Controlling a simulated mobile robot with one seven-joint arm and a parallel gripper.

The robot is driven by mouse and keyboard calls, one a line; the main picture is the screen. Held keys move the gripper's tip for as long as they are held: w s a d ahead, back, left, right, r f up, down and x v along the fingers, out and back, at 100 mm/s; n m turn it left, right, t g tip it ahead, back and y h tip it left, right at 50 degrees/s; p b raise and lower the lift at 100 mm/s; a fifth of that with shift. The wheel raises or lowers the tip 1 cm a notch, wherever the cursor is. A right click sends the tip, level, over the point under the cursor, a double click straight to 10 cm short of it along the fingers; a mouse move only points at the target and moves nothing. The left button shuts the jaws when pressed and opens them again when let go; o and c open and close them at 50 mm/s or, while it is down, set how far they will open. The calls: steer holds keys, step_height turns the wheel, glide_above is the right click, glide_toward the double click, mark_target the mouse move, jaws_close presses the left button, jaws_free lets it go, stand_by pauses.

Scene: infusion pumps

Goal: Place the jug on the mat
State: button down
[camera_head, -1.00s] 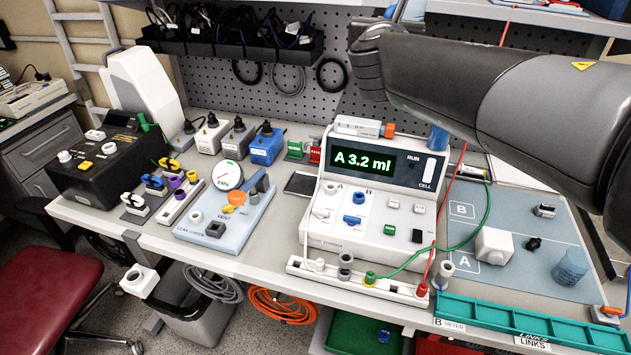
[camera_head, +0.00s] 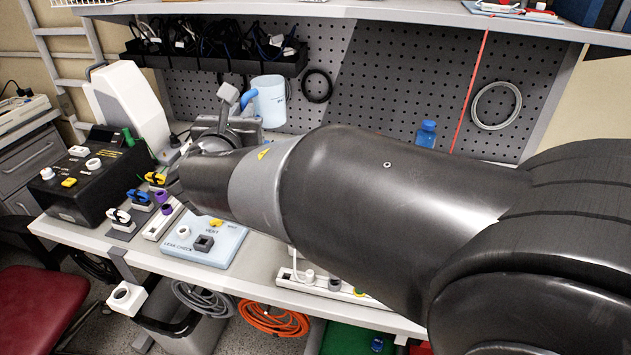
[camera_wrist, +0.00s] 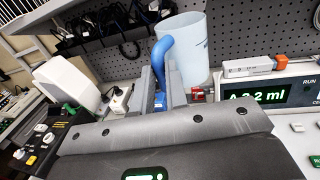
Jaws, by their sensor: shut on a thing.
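The jug (camera_head: 270,100) is pale blue and translucent, with a bright blue handle on its left side. It is upright and raised above the back of the bench, in front of the pegboard. My gripper (camera_head: 240,99) is at its handle. In the wrist view, the jug (camera_wrist: 190,45) shows at top centre, and the two fingers of my gripper (camera_wrist: 163,82) are shut on the blue handle, one on each side. No mat shows now; my arm covers the bench's right part.
A pale blue leak-check board (camera_head: 208,243), a black box (camera_head: 85,180) and a white tilted device (camera_head: 130,105) stand at left. In the wrist view, a pump tester (camera_wrist: 265,95) stands right of the jug. A blue bottle (camera_head: 426,134) stands behind my arm.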

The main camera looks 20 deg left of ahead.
step_height(320, 180, down, 31)
steer(key=shift+f, duration=0.1)
stand_by(0.4)
steer(key=shift+f, duration=0.1)
steer(key=c, duration=1.4)
jaws_free()
steer(key=shift+c, duration=0.2)
steer(key=shift+s, duration=0.2)
glide_above(252, 285)
steer(key=shift+w+a, duration=0.15)
steer(key=shift+w, duration=0.3)
steer(key=shift+o, duration=0.6)
steer(key=shift+s, duration=0.5)
